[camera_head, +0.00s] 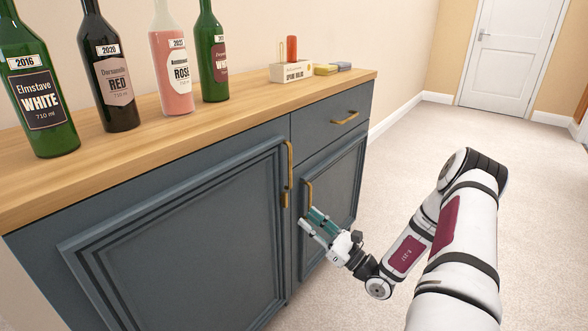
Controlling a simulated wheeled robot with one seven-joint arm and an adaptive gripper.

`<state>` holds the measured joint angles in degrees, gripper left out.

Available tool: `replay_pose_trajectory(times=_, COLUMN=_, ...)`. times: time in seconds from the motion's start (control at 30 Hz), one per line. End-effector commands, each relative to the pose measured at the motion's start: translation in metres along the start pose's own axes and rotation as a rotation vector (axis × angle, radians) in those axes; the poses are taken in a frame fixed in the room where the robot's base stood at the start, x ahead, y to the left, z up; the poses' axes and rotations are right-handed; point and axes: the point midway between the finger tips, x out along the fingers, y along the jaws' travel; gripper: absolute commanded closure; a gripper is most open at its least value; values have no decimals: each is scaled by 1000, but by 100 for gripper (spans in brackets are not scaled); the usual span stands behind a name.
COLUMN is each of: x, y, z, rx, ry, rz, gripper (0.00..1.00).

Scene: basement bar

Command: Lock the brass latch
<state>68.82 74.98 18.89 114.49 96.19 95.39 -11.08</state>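A small brass piece (286,198), which looks like the latch, sits at the seam between the two blue-grey cabinet doors, just below the left door's long brass handle (289,160). Its exact position, locked or not, is too small to tell. My gripper (306,216) is in front of the right door (336,190), right of and a little below the latch. Its two teal-and-grey fingers look apart, with nothing seen between them. The fingertips overlap the lower end of the right door's brass handle (309,192) in the picture; I cannot tell whether they touch.
Several bottles, including a rosé (172,75), stand on the wooden countertop (240,108). A small labelled box (290,72) and sponge-like blocks (325,69) lie at its far end. A drawer with a brass handle (346,118) is above the right door. Carpet (420,140) to the right is clear.

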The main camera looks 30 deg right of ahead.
Motion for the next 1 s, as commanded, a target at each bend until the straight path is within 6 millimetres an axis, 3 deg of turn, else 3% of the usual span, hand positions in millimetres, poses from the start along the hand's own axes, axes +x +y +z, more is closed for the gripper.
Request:
replay_pose_trajectory(times=0.33, x=-58, y=0, z=1, rx=2, ry=0, rz=-3, gripper=70)
replay_pose_trajectory(times=1.0, x=0, y=52, z=88, rx=-67, ry=180, rz=375, gripper=70)
